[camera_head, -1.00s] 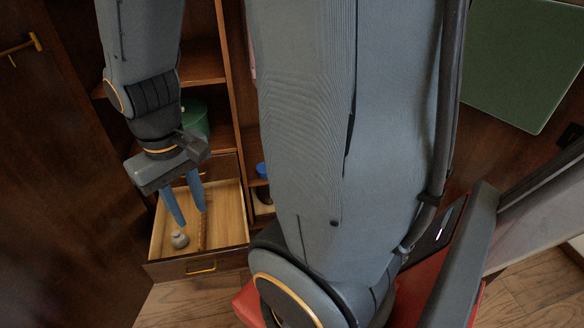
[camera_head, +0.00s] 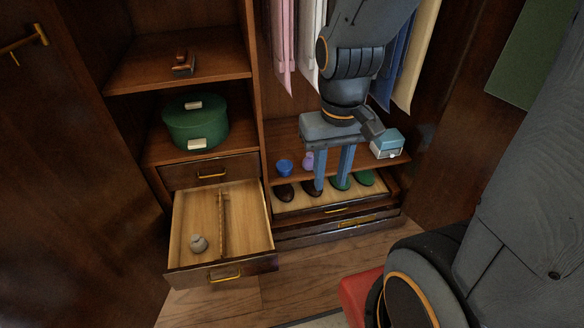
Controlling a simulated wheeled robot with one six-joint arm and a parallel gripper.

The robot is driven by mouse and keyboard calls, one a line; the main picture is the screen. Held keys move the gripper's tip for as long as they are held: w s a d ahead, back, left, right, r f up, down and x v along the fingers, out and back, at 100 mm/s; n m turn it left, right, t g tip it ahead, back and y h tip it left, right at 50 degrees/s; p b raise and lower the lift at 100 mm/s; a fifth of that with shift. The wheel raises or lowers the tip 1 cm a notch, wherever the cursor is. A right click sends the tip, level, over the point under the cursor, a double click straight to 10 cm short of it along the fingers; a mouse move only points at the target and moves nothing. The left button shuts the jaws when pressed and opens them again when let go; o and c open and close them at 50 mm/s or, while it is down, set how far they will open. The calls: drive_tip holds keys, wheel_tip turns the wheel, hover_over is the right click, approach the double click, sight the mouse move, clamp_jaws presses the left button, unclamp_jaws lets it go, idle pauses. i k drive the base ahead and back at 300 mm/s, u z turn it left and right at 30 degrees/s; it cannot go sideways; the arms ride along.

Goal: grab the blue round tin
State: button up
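A small blue round tin (camera_head: 285,167) stands on the wooden shelf below the hanging clothes, near its left end. My gripper (camera_head: 330,187) is to the right of the tin in the picture, pointing down. Its two blue fingers are apart, with nothing seen held between them. The fingers overlap the shelf and shoe tray in the picture; their exact distance from the shelf is hard to tell.
A small purple item (camera_head: 307,160) stands between the tin and my gripper. A light blue box (camera_head: 387,145) is to the right. Shoes (camera_head: 284,192) lie in a pulled-out tray below. An open drawer (camera_head: 185,225) juts out at the left. A green round box (camera_head: 195,122) sits above it.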

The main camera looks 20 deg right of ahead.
sight(283, 174)
drive_tip(key=z, duration=2)
drive_tip(key=i, duration=0.8)
drive_tip(key=u, duration=2.55)
